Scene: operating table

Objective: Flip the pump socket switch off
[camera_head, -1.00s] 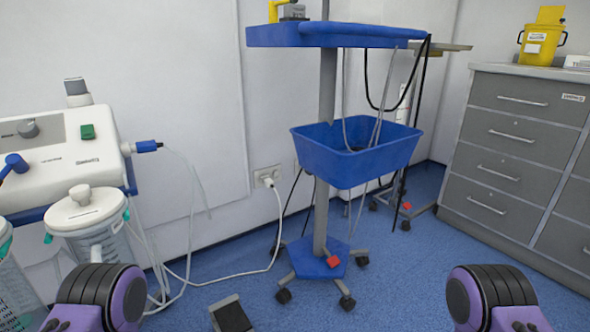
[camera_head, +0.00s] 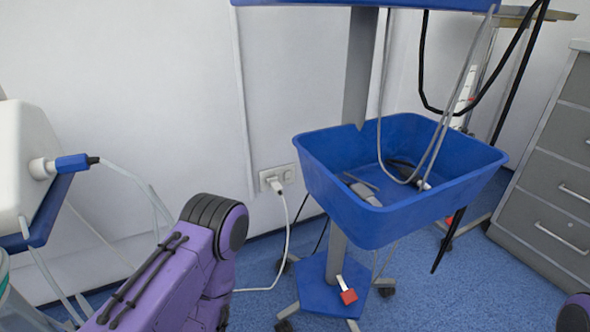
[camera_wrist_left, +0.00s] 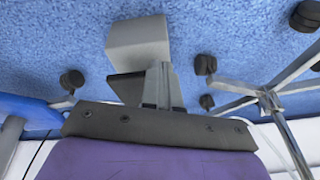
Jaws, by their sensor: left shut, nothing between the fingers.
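The wall socket (camera_head: 289,174) is a pale plate low on the white wall, left of the blue basket. A white plug (camera_head: 273,184) with a white cable sits in its left part. The switch is too small to make out, so its position cannot be told. My left arm comes up in front of the wall, left of and below the socket; its gripper is hidden in the head view. In the left wrist view my left gripper (camera_wrist_left: 140,50) is shut and empty above the blue floor, with no socket in view. My right gripper is out of view.
A blue basket (camera_head: 400,215) on a wheeled stand (camera_head: 318,290) is just right of the socket, with cables hanging into it. A white machine (camera_head: 22,150) stands at the left edge. Grey drawers (camera_head: 555,205) are at the right. The wall left of the socket is clear.

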